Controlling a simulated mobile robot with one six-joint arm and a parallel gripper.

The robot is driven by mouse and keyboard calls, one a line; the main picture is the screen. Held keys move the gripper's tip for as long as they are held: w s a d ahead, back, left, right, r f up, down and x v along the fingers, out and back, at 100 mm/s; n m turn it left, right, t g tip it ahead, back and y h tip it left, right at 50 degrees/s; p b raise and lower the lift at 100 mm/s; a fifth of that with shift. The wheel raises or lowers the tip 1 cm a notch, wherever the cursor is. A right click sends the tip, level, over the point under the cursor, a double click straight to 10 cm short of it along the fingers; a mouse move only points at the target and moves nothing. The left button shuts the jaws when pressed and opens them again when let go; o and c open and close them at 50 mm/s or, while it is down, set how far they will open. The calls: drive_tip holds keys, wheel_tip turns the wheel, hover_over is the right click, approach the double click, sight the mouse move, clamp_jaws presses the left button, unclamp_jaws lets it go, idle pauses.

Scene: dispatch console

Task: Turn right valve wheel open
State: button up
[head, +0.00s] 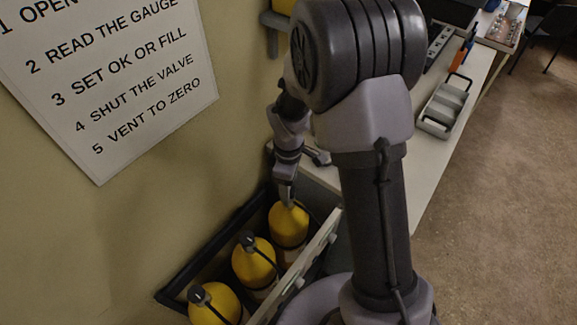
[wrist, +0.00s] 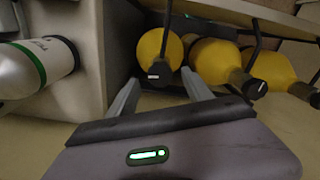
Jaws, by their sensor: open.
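Three yellow cylinders stand in a dark-framed rack (head: 190,277) in the head view. The near-left valve wheel (head: 199,295) and the middle valve wheel (head: 248,241) are black and show on top of their cylinders. My gripper (head: 286,198) is at the top of the far right cylinder (head: 290,226) and hides its wheel there. In the wrist view my gripper (wrist: 160,78) is open, its fingers apart on either side of that cylinder's black right valve wheel (wrist: 160,73). I cannot tell whether the fingers touch it.
A white cylinder with a green band (wrist: 40,66) lies across the left of the wrist view. A wall sign (head: 120,85) hangs above the rack. A grey tray (head: 445,105) sits on the pale bench (head: 428,172). Open floor (head: 510,170) is at the right.

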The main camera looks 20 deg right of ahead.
wheel_tip(320, 180, up, 16)
drive_tip(key=p, duration=0.3)
drive_tip(key=shift+p, duration=0.4)
drive_tip(key=shift+s+f, duration=0.1)
